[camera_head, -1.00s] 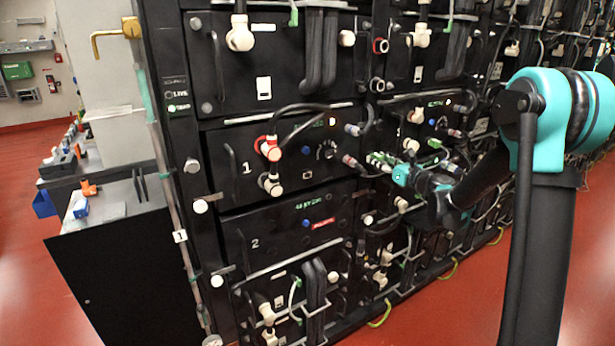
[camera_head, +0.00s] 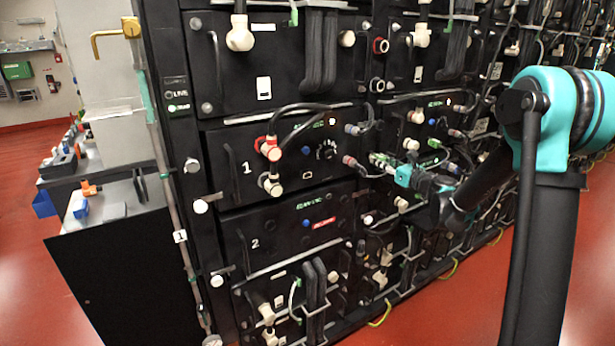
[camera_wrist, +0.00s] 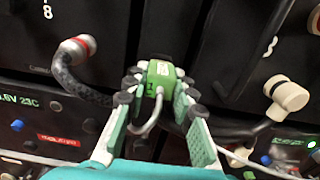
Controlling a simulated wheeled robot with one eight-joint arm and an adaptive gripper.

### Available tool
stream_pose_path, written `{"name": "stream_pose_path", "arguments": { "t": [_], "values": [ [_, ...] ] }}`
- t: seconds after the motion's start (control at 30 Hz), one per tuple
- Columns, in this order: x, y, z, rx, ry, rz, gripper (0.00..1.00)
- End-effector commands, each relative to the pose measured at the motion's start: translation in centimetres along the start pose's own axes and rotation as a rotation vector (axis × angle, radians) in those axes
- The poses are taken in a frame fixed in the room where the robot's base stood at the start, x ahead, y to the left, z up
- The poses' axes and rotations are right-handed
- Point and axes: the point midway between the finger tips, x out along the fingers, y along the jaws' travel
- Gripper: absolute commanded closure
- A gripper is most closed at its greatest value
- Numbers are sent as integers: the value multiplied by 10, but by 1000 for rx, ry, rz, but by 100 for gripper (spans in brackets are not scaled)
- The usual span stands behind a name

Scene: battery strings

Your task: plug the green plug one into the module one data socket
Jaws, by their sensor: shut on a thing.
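The green plug (camera_wrist: 161,76) is in my gripper (camera_wrist: 160,84) in the wrist view, with a pale cable looping down from its near side. The fingers are closed on both its sides. In the head view my gripper (camera_head: 380,160) is in front of the rack, right of module one (camera_head: 226,140), which is marked with a white 1. The small pale-rimmed port low on module one's face, which looks like its data socket (camera_head: 307,175), is empty and left of my gripper. The plug itself is too small to make out clearly in the head view.
Red and white connectors with a black cable (camera_head: 270,148) stick out of module one's left part. Grey cable ends (camera_head: 352,161) protrude between it and my gripper. In the wrist view a red-ringed cable end (camera_wrist: 77,48) and a cream elbow connector (camera_wrist: 288,95) flank the plug.

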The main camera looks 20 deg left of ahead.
Motion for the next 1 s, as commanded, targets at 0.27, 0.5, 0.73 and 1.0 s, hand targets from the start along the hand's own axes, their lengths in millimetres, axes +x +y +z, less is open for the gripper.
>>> {"name": "stream_pose_path", "arguments": {
  "t": [0.27, 0.5, 0.73, 1.0],
  "values": [
    [-6, 0, 0, 0, 0, -1, 100],
    [-12, -1, 0, 0, 0, -1, 100],
    [-17, 0, 0, 0, 0, -1, 100],
    [-20, 0, 0, 0, 0, 0, 100]
  ]
}}
